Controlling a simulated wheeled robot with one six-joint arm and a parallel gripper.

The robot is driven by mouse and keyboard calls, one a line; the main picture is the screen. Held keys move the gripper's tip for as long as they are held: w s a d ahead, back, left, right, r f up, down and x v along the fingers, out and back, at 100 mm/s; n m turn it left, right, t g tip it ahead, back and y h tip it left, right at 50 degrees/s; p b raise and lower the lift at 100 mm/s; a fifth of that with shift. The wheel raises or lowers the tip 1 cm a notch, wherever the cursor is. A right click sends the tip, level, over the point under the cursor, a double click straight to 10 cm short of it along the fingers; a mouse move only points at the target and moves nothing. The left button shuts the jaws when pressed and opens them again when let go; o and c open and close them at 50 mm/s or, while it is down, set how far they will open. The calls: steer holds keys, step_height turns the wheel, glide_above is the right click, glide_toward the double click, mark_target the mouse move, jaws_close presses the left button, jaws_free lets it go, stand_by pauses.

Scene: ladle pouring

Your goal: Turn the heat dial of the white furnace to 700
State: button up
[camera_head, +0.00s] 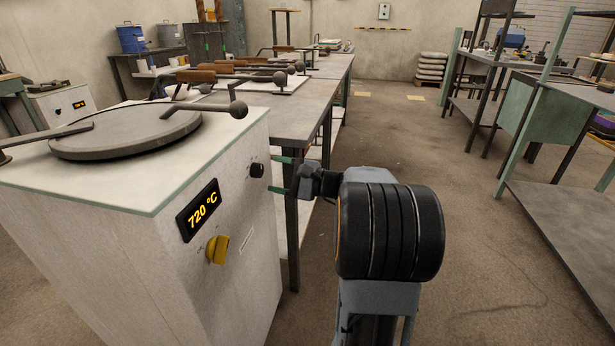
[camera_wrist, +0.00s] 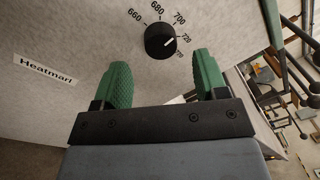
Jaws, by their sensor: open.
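The white furnace (camera_head: 190,240) stands at the left, and its display (camera_head: 198,210) reads 720 °C. Its black heat dial (camera_head: 257,170) is on the front panel, and it also shows in the wrist view (camera_wrist: 160,41). Printed marks around the dial include 660, 680, 700 and 720. The dial's white pointer line points right and slightly up, toward the 720 mark. My gripper (camera_head: 281,175) is open, its two green fingers (camera_wrist: 163,82) apart with nothing between them. In the wrist view the dial lies just beyond the fingertips, in line with the gap, and looks untouched.
A yellow knob (camera_head: 218,249) sits below the display. A round dark lid (camera_head: 128,133) with a ball-ended handle (camera_head: 237,109) lies on the furnace top. A long workbench (camera_head: 290,115) stands close behind my gripper. Open floor (camera_head: 470,220) lies to the right.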

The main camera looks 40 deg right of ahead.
steer(key=p+v, duration=0.2)
steer(key=v, duration=0.7)
steer(key=shift+s+d, duration=0.2)
steer(key=shift+s, duration=0.05)
steer(key=shift+f, duration=0.1)
steer(key=s+a+r+n+g+h+p, duration=0.1)
steer(key=s+a+r+n+g+p, duration=0.35)
steer(key=a+p, duration=0.45)
steer(key=s+a+r+n+g+h+p, duration=0.1)
steer(key=a+r+n+g+h+p, duration=0.15)
steer(key=a+r+g+p, duration=0.5)
steer(key=s+a+r+n+h+p, duration=0.1)
steer(key=s+r+n+h+p, duration=0.2)
steer(key=r+p, duration=0.4)
steer(key=s+a+r+n+t+h+p, duration=0.1)
steer(key=r+n+h+p, duration=0.4)
steer(key=p, duration=0.7)
step_height(320, 180, up, 2)
steer(key=shift+s+a+r+n+t, duration=0.1)
steer(key=shift+s+a+n+t, duration=0.2)
steer(key=shift+s+a+n, duration=0.45)
steer(key=shift+s+d, duration=0.2)
steer(key=shift+s, duration=0.05)
